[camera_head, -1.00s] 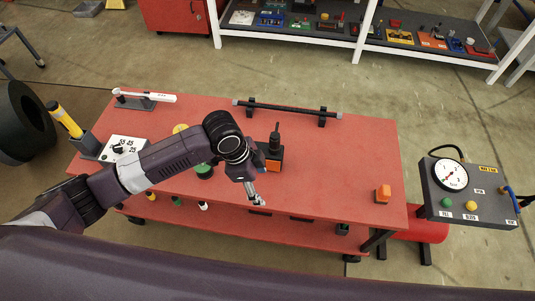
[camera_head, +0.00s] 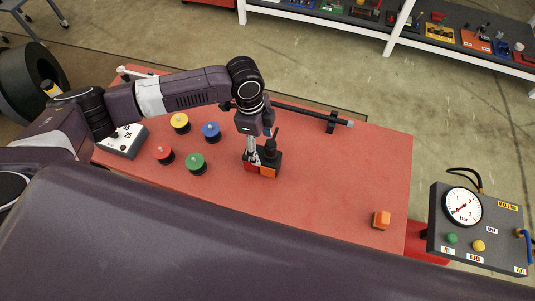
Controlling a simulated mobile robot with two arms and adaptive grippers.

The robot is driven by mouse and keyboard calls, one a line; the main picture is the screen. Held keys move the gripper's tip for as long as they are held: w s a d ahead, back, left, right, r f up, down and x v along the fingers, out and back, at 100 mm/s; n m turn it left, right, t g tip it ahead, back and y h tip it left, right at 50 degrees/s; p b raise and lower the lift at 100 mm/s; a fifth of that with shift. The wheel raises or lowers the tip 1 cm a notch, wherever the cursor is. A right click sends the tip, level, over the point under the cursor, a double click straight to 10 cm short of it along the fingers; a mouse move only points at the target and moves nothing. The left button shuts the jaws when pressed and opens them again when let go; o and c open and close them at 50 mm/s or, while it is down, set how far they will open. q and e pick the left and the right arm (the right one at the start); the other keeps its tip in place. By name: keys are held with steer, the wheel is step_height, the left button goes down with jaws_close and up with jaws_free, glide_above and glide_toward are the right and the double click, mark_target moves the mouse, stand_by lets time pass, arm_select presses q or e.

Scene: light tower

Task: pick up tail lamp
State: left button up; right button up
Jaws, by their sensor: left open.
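A small block with red and orange faces and a black part (camera_head: 262,170) stands near the middle of the red table; it looks like the tail lamp, though I cannot be sure. A dark upright piece rises at its right side. My left gripper (camera_head: 251,154) points down from above, its fingers open over the left part of this block. The gripper hides some of it, and I cannot tell whether the fingers touch it. My right gripper is not in view.
Yellow (camera_head: 180,123), blue (camera_head: 211,131), red (camera_head: 164,154) and green (camera_head: 197,163) round pieces stand left of the gripper. A black bar (camera_head: 310,115) lies along the back edge. A gauge panel (camera_head: 470,230) stands to the right. The table's right middle is clear.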

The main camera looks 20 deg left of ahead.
mark_target(262, 154)
arm_select(q)
steer(key=f, duration=0.1)
steer(key=s+f, duration=0.1)
steer(key=f, duration=0.1)
steer(key=shift+f+p, duration=0.1)
steer(key=shift+p, duration=0.2)
step_height(262, 154, down, 2)
steer(key=shift+d+f, duration=0.15)
steer(key=shift+w+f, duration=0.1)
steer(key=shift+f, duration=0.2)
steer(key=shift+c, duration=0.3)
steer(key=c, duration=1.5)
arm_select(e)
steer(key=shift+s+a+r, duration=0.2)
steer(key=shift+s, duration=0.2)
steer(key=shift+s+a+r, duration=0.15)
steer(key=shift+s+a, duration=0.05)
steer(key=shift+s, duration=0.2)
arm_select(q)
steer(key=shift+o, duration=0.2)
steer(key=shift+d+r, duration=0.1)
